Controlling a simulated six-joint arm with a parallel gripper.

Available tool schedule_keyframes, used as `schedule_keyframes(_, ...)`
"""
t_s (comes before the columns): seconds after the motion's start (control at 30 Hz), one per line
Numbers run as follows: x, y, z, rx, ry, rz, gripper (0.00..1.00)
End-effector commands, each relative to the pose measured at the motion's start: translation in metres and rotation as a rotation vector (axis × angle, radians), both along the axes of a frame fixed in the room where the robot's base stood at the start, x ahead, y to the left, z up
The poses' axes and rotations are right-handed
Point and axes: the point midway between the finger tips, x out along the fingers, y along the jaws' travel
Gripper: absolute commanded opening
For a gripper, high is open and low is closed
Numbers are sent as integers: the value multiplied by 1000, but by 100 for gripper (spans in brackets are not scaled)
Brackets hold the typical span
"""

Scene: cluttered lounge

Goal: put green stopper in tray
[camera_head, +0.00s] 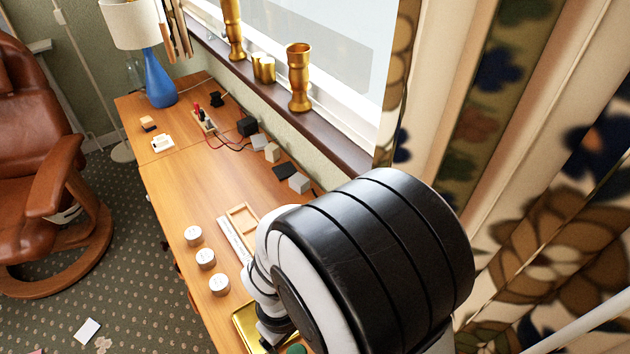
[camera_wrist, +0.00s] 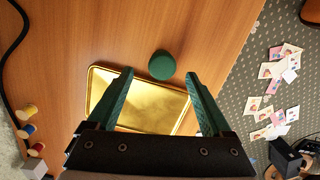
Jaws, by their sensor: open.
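The green stopper (camera_wrist: 162,65) is a round dark green piece on the wooden desk, just outside the tray's edge in the wrist view. In the head view it (camera_head: 296,349) shows only in part at the bottom edge. The gold tray (camera_wrist: 145,102) is a shallow rectangle with a raised rim, partly hidden by my gripper. It also shows in the head view (camera_head: 243,322), partly covered by my arm. My gripper (camera_wrist: 161,85) is open and empty, its fingers over the tray on both sides, with the stopper just past the fingertips, between their lines.
Several white-topped round containers (camera_head: 205,259) and a wooden box (camera_head: 240,222) stand on the desk (camera_head: 180,195). Cards (camera_wrist: 270,113) lie on the carpet beyond the desk edge.

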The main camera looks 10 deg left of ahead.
Motion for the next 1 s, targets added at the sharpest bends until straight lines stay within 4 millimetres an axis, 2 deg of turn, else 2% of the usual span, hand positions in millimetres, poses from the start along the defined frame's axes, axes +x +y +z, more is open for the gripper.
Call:
schedule_keyframes(0.1,-7,-4,-25,-5,5,2,84)
schedule_keyframes(0.2,-8,-5,-40,-4,4,0,84)
schedule_keyframes(0.47,-7,-5,-45,-1,0,-2,84)
schedule_keyframes(0.9,-7,-5,-45,-1,0,-1,5)
schedule_keyframes(0.93,-7,-5,-45,-1,0,-1,0)
schedule_keyframes(1.0,-7,-5,-45,-1,0,-1,0)
